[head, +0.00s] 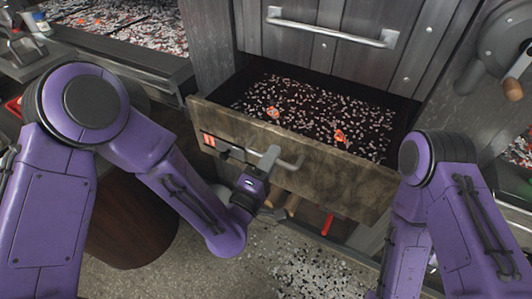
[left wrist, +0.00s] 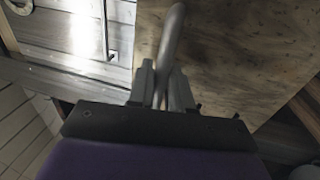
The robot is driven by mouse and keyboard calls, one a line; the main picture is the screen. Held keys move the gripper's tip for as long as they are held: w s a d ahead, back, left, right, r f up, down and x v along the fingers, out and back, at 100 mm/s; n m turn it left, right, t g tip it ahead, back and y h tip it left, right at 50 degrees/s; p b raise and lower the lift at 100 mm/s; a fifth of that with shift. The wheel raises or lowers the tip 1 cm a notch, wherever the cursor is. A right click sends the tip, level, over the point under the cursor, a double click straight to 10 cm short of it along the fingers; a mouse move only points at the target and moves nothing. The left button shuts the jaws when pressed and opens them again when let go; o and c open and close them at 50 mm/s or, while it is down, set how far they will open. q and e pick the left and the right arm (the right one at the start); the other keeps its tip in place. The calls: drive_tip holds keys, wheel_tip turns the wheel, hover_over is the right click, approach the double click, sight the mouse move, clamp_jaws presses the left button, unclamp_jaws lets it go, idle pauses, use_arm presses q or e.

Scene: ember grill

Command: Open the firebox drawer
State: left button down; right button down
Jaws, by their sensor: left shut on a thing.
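The firebox drawer (head: 330,178) stands pulled out of the cabinet in the head view. Its inside shows dark and grey coals with a few glowing orange ones. My left gripper (head: 267,160) is at the drawer's front and shut on its bar handle (head: 290,163). In the left wrist view the handle (left wrist: 172,35) runs between the fingers, and the drawer's front panel (left wrist: 235,50) lies behind it. My right arm is at the right of the head view, but its gripper is not visible there.
A closed metal panel with a bar handle (head: 332,28) is above the drawer. A crank wheel (head: 503,38) is at the upper right. A coal bed (head: 130,25) lies at the upper left. A dark brown round container (head: 130,225) stands on the floor at left. Ash and bits litter the floor below.

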use_arm(q)
drive_tip(key=shift+s+f, duration=0.1)
drive_tip(key=shift+s, duration=0.1)
drive_tip(key=c, duration=1.2)
unclamp_jaws()
drive_tip(key=shift+a, duration=0.1)
drive_tip(key=shift+c, duration=0.2)
drive_tip(key=v, duration=1)
drive_tip(key=shift+s+a, duration=0.15)
drive_tip(key=shift+s, duration=0.15)
